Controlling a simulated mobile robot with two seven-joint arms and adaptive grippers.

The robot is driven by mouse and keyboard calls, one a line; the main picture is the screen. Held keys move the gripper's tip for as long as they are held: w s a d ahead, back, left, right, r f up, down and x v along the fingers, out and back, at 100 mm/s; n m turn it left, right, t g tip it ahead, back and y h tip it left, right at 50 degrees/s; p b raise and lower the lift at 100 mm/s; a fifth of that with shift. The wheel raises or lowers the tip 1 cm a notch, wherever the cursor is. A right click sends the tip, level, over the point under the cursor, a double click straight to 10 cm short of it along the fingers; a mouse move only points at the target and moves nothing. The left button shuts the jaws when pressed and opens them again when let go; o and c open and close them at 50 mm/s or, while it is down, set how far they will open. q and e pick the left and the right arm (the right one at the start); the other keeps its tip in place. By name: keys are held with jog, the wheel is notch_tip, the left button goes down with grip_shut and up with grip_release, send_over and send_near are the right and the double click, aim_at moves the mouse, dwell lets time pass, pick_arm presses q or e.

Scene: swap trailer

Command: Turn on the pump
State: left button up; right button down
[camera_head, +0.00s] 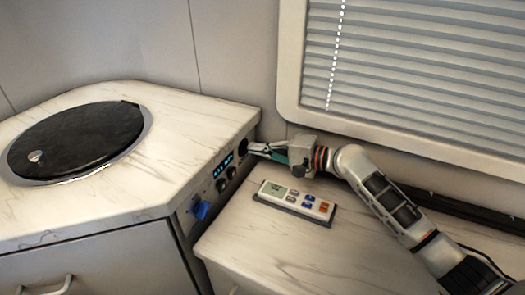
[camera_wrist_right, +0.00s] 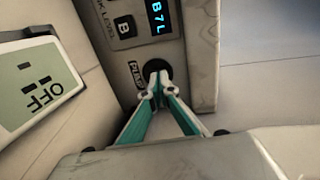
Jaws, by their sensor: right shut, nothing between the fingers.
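The side panel of the marble-topped cabinet (camera_head: 213,182) carries the pump switch (camera_wrist_right: 152,67), a black round fitting beside a small label that seems to read PUMP. In the head view the switch (camera_head: 242,147) sits at the panel's far end. My right gripper (camera_head: 252,148) reaches it from the right. In the wrist view the right gripper (camera_wrist_right: 157,78) has its fingertips together, at the switch and partly hiding it. I cannot tell whether they touch it or which state it is in. My left gripper is not in view.
The panel also has a lit blue display (camera_wrist_right: 157,18), black buttons and a blue knob (camera_head: 200,210). A white remote (camera_head: 295,201) lies on the lower countertop (camera_head: 250,245); its screen (camera_wrist_right: 40,88) reads OFF. A window with blinds (camera_head: 410,75) is behind my right arm.

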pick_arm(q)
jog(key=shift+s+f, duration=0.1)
pick_arm(e)
jog(key=shift+w+a+r+p, duration=0.1)
jog(key=shift+a+r+p, duration=0.05)
jog(key=shift+r+p, duration=0.3)
jog(key=shift+w+a+r+p, duration=0.1)
jog(key=shift+r+p, duration=0.3)
jog(key=shift+a+r+h+p, duration=0.15)
jog(key=shift+h+p, duration=0.25)
jog(key=shift+a+f+g, duration=0.15)
jog(key=shift+f+g, duration=0.15)
jog(key=shift+f, duration=0.25)
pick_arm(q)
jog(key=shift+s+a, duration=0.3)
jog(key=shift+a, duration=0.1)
pick_arm(e)
jog(key=v, duration=1.2)
jog(key=shift+r, duration=0.2)
jog(key=shift+w+a, duration=0.1)
